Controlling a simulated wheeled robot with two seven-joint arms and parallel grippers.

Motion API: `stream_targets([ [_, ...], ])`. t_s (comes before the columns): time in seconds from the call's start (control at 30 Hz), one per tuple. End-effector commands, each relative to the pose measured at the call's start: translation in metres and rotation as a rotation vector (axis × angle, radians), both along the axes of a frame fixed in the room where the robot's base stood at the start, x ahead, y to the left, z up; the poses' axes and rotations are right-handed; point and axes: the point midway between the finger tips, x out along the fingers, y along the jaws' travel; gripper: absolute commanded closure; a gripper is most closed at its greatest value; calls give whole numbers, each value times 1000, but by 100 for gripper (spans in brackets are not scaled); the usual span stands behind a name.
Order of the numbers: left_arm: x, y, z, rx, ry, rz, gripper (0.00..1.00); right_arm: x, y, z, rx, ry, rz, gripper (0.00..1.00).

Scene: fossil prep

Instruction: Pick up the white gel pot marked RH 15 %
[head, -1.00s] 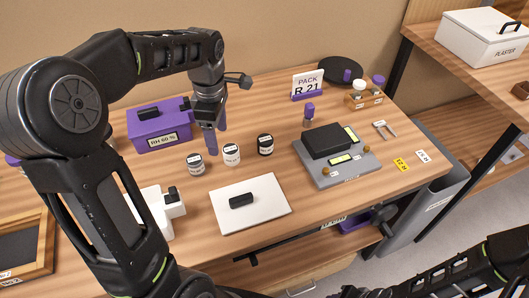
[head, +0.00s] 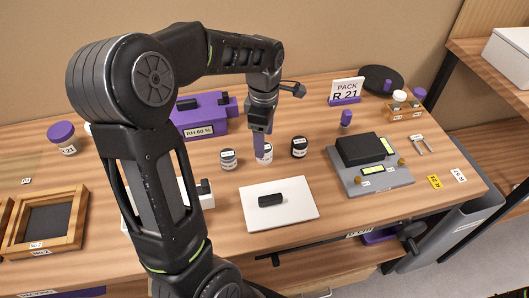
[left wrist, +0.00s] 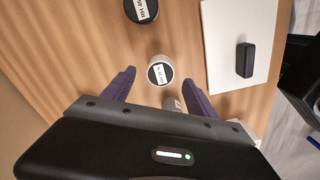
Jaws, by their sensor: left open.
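The white gel pot (head: 267,156) stands upright on the wooden table, between a grey pot (head: 228,160) and a black pot (head: 299,147). My left gripper (head: 262,156) points down at the white pot, and its purple finger hides part of it. In the left wrist view the white pot (left wrist: 160,71) shows its round labelled lid between the two open purple fingertips, with a gap on each side. The lid's print is too small to read surely. The black pot (left wrist: 141,10) lies beyond it; the grey pot (left wrist: 171,104) is partly covered by my gripper.
A white board (head: 292,214) with a black block (head: 271,200) lies in front of the pots. A purple box (head: 200,130) marked RH 60 % stands behind left. A grey device (head: 372,178) is to the right. Wooden frames (head: 75,239) lie at far left.

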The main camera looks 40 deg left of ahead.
Motion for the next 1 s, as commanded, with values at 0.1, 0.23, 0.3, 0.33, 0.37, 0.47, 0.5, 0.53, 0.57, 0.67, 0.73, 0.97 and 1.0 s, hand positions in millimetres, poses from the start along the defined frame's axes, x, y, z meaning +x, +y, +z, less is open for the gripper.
stream_targets([
  [0.1, 0, 0, 0, 0, -1, 0, 33, 0, 0, 0, 0, 0, 0, 64],
  [0.23, 0, 0, 0, 0, 0, 0, 33, 0, 0, 0, 0, 0, 0, 64],
  [0.3, 0, 0, -3, 0, 1, 0, 33, 0, 0, 1, 0, 0, 0, 64],
  [0.33, 0, 0, -5, 1, 1, 0, 33, 0, 0, 1, 0, 0, 0, 64],
  [0.37, 0, 0, -8, 1, 1, 0, 33, 0, 0, 2, 0, 0, 0, 64],
  [0.47, -1, -1, -21, -1, 4, 0, 33, 0, 0, 4, 0, 0, 0, 64],
  [0.5, 0, -2, -27, -1, 4, 0, 33, 0, 0, 5, 0, 0, 0, 64],
  [0.53, 0, -2, -32, -1, 4, 0, 33, 0, 0, 6, 0, 0, 0, 64],
  [0.57, 0, -2, -37, -1, 4, 1, 33, 0, 0, 6, 0, 0, 0, 64],
  [0.67, 0, -2, -48, -1, 2, 1, 33, 0, 0, 6, 0, 0, 0, 64],
  [0.73, 0, -2, -52, 0, 0, 1, 33, 0, 0, 6, 0, 0, 0, 64],
  [0.97, 0, -2, -52, -1, -1, 1, 33, 0, 0, 6, 0, 1, 0, 64],
  [1.0, 1, -2, -52, -1, -1, 1, 33, 0, 0, 6, 0, 1, 0, 64],
])
